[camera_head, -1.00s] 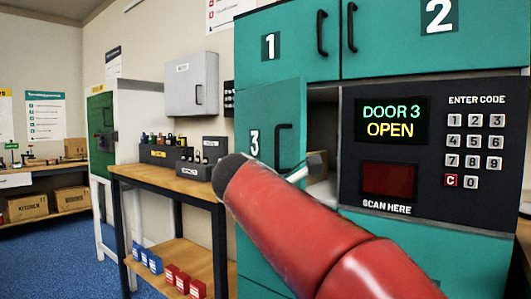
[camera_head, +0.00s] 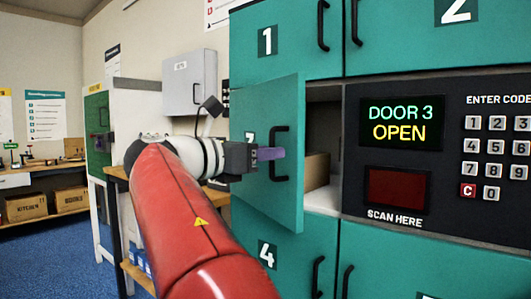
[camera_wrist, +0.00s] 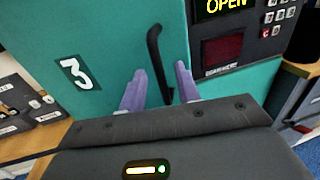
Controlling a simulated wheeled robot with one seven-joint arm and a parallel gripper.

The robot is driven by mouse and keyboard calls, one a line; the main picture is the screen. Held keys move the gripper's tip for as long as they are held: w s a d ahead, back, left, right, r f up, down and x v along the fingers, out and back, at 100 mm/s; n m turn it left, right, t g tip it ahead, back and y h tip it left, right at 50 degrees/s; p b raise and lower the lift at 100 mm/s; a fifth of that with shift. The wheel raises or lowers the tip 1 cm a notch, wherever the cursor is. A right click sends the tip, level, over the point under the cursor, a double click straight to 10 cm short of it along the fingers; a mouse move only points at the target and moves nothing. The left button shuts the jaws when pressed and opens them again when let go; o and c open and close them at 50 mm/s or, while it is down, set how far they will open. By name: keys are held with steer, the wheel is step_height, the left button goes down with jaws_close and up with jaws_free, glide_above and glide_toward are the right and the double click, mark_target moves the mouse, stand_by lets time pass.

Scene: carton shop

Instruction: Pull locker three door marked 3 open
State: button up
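The teal locker door 3 (camera_head: 265,205) stands ajar, its right edge swung out toward me, with a gap into the compartment. It has a dark bar handle (camera_head: 279,178), also seen in the wrist view (camera_wrist: 155,50). My gripper (camera_head: 270,153) is at the handle in front of the door. In the wrist view, its two purple fingers (camera_wrist: 160,88) are spread on either side of the handle's lower part, with visible gaps to it. The "3" label (camera_wrist: 77,73) is clear there; in the head view my gripper partly hides it.
A cardboard box (camera_head: 316,170) sits inside the open compartment. The panel screen (camera_head: 400,123) reads "DOOR 3 OPEN", with a keypad (camera_head: 495,157) to its right. Door 1 (camera_head: 290,40) above and door 4 (camera_head: 290,262) below are shut. A wooden bench (camera_head: 117,188) stands to the left.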

steer(key=shift+w+d, duration=0.15)
steer(key=shift+d, duration=0.05)
steer(key=shift+c, duration=0.2)
jaws_close()
steer(key=shift+a, duration=0.1)
